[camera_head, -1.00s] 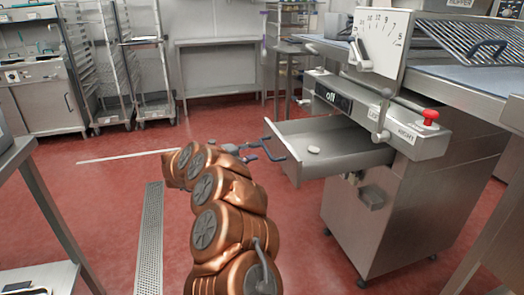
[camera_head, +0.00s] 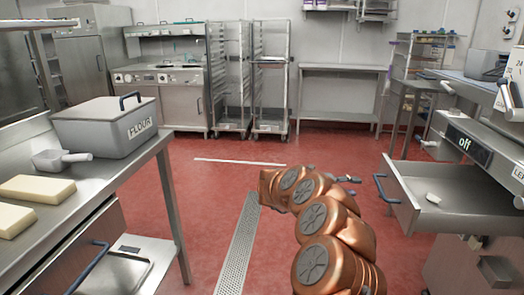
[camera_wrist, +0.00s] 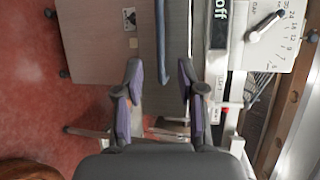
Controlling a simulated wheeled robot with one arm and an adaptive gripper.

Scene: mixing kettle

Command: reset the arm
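My copper-coloured arm (camera_head: 335,225) reaches out low over the red floor in the head view. My gripper (camera_head: 345,180) is at its far end, partly hidden behind the arm links, a little left of the open drawer's blue handle (camera_head: 381,188). In the wrist view my gripper (camera_wrist: 160,85) has its two dark fingers spread apart with nothing between them. A dark blue bar, which looks like the drawer handle (camera_wrist: 160,45), lies beyond the fingertips.
At left a steel bench (camera_head: 150,150) holds a flour bin (camera_head: 105,128), a scoop (camera_head: 60,158) and pale blocks (camera_head: 33,188). Open floor (camera_head: 200,175) lies between them.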

